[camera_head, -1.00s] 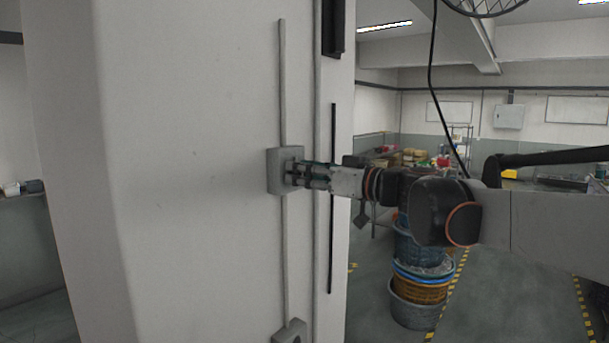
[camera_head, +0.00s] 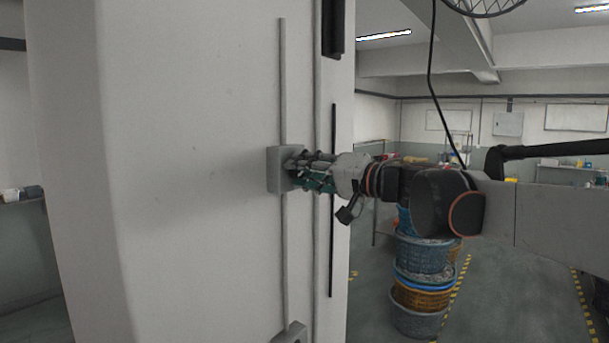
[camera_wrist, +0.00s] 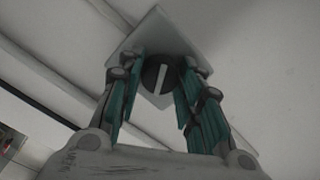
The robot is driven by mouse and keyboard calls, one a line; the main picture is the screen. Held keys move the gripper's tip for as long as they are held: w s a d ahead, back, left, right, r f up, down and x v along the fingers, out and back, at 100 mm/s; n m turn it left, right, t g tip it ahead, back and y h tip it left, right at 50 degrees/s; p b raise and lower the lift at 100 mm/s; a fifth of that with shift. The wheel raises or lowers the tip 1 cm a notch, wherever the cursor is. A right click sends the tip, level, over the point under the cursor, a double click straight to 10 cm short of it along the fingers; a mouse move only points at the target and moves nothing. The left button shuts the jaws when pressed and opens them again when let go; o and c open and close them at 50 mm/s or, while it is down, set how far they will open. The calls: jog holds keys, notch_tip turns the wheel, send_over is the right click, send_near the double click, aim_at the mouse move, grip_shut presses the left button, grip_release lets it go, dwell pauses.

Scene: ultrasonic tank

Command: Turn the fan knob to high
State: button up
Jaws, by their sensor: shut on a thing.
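The fan knob (camera_wrist: 159,75) is a dark round dial with a pale bar across it, on a pale square wall box. The box (camera_head: 273,170) is fixed to the white pillar on a vertical conduit. My gripper (camera_head: 296,171) reaches it from the right. In the wrist view its green-padded fingers (camera_wrist: 159,88) stand on either side of the knob and are shut on it. The box looks turned in the wrist view, as the wrist is rolled relative to it. The head view hides the knob behind the fingers.
A second box (camera_head: 291,333) sits lower on the same pillar (camera_head: 190,200). A dark vertical strip (camera_head: 332,200) runs along the pillar right of the conduit. Stacked baskets (camera_head: 420,275) stand on the floor behind my arm.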

jog(key=m+b, duration=0.1)
jog(key=m, duration=0.5)
jog(key=shift+m, duration=0.3)
dwell(0.4)
jog(key=o, duration=1.1)
jog(key=shift+d, duration=0.1)
jog(key=v, duration=0.7)
jog(key=shift+s+d, duration=0.15)
